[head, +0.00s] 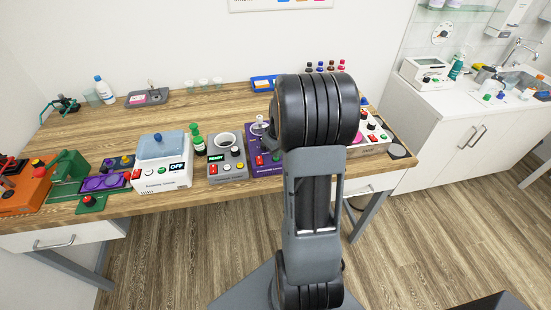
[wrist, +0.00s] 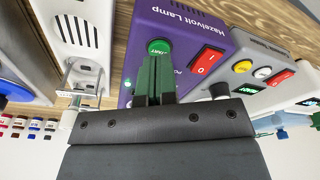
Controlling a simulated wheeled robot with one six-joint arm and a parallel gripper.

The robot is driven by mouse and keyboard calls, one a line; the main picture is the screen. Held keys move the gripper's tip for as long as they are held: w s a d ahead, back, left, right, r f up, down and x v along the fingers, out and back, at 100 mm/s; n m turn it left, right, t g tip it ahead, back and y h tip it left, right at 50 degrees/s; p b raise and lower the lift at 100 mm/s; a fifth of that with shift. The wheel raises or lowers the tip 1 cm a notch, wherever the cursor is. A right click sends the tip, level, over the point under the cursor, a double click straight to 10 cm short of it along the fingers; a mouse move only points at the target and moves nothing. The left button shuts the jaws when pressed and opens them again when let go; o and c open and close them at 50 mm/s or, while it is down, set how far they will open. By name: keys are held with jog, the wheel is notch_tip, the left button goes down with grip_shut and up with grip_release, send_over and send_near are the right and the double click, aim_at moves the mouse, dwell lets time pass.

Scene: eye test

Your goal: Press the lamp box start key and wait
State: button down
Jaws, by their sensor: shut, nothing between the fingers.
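The lamp box is a purple case lettered "Hazelvolt Lamp" (wrist: 190,22) in the wrist view. Its round green start key (wrist: 159,46) is at the tips of my gripper (wrist: 156,62). A red rocker switch (wrist: 207,60) sits beside the key. My gripper's green fingers are shut together with nothing between them. The tips overlap the key's lower edge in the picture; I cannot tell whether they touch or press it.
Beside the lamp box stand a grey device with a "READY" display (head: 227,169) and a white box with an "OFF" display (head: 163,174). A white device (wrist: 75,35) is close on the other side. A blue tray (head: 262,84) lies behind.

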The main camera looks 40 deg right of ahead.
jog(key=shift+f+b, duration=0.5)
jog(key=shift+f, duration=0.15)
jog(key=shift+r, duration=0.1)
dwell(0.3)
notch_tip(320, 180, up, 8)
jog(key=p, duration=0.5)
dwell(0.4)
dwell(0.4)
